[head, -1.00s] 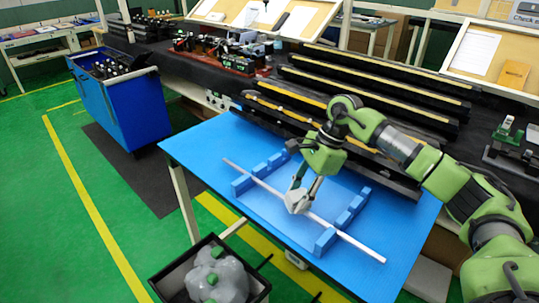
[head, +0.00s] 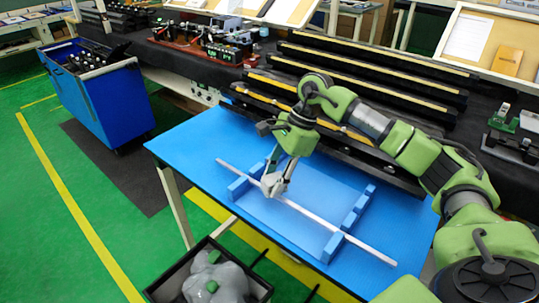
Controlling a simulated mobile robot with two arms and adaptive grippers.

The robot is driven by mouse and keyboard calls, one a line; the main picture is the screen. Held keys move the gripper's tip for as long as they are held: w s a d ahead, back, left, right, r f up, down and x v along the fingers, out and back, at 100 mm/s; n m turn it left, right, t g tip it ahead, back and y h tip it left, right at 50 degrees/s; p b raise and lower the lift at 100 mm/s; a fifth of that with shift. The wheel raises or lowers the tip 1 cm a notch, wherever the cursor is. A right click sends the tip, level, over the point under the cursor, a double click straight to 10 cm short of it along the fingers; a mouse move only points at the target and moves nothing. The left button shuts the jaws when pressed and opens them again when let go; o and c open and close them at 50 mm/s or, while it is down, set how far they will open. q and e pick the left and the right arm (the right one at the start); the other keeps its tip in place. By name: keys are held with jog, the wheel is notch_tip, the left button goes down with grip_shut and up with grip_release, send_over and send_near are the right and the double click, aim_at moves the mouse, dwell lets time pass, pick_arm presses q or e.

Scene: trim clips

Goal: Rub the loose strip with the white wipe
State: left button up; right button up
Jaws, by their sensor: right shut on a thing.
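The loose strip (head: 317,217) is a long thin pale bar. It lies slantwise across blue blocks on the blue table, its ends reaching past them. My right gripper (head: 275,183) points down at the strip, left of its middle. It is shut on the white wipe (head: 272,186), a crumpled white bundle at the strip. The wipe and fingers hide a short length of the strip. Whether the wipe presses on the strip is hard to tell. My left gripper is not in view.
Blue blocks (head: 333,247) stand on the blue table (head: 205,150) under the strip. A black bin (head: 259,291) with a grey bag is below the table's front edge. Long black rails (head: 370,73) lie behind the table. A blue cart (head: 105,100) stands at the left.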

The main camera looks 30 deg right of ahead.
jog(key=r, duration=0.2)
jog(key=r+p, duration=0.1)
jog(key=shift+s+d+r, duration=0.15)
jog(key=shift+s+r, duration=0.2)
jog(key=shift+s, duration=0.05)
jog(key=shift+r+p, duration=0.3)
jog(key=shift+p, duration=0.1)
jog(key=shift+w+r+p, duration=0.2)
jog(key=shift+r+p, duration=0.25)
jog(key=shift+r, duration=0.25)
jog(key=shift+r+p, duration=0.35)
jog(key=shift+r, duration=0.35)
jog(key=shift+s, duration=0.1)
